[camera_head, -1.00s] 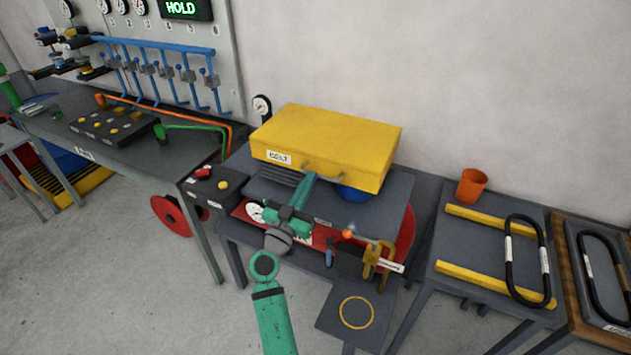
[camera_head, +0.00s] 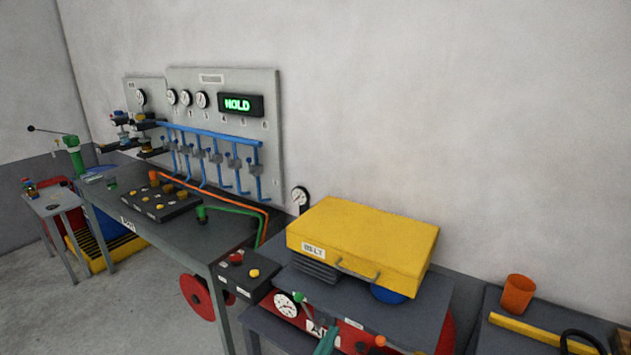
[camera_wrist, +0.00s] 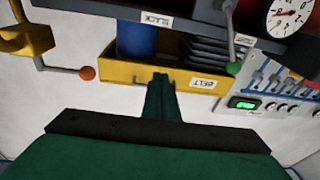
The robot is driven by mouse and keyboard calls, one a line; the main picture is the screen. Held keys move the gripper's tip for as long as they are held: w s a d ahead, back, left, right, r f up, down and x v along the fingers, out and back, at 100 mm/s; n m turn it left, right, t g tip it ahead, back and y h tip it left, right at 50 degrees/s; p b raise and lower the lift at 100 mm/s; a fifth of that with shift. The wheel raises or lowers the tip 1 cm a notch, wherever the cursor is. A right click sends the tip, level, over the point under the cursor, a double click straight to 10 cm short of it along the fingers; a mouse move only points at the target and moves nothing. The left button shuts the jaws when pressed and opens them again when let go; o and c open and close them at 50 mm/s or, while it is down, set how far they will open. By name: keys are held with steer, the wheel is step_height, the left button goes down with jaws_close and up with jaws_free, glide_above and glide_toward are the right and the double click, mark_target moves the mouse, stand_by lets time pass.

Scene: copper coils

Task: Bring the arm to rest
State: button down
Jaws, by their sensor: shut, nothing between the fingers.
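My gripper shows in the wrist view (camera_wrist: 160,80) as narrow dark green fingers, close together with nothing between them. They point towards the yellow case (camera_wrist: 190,80), and its handle shows beside the fingertips. I cannot tell the gap between them. In the head view only a teal tip of my gripper (camera_head: 326,342) shows at the bottom edge, in front of the red unit (camera_head: 318,328). The rest of my arm is out of that view. The yellow case labelled BELT (camera_head: 365,240) sits on a dark shelf above the red unit.
Levers with an orange knob (camera_head: 380,341) and a green knob (camera_head: 298,297) stand close to my gripper. A control box (camera_head: 240,275) is to the left. An orange cup (camera_head: 518,294) stands at right. The wall above the case is bare.

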steer(key=s+a+f+n+g+y, duration=0.15)
steer(key=s+f+y, duration=0.25)
steer(key=s+f, duration=0.6)
steer(key=s+a+f+n+g+y, duration=0.1)
steer(key=s+a+f+n+y, duration=0.4)
steer(key=s, duration=0.9)
steer(key=s+d+r, duration=0.1)
steer(key=s+r, duration=0.4)
steer(key=s, duration=0.6)
steer(key=s+d+r+m, duration=0.1)
steer(key=s+r, duration=0.4)
steer(key=s, duration=0.6)
steer(key=shift+s+r, duration=0.15)
steer(key=shift+d, duration=0.1)
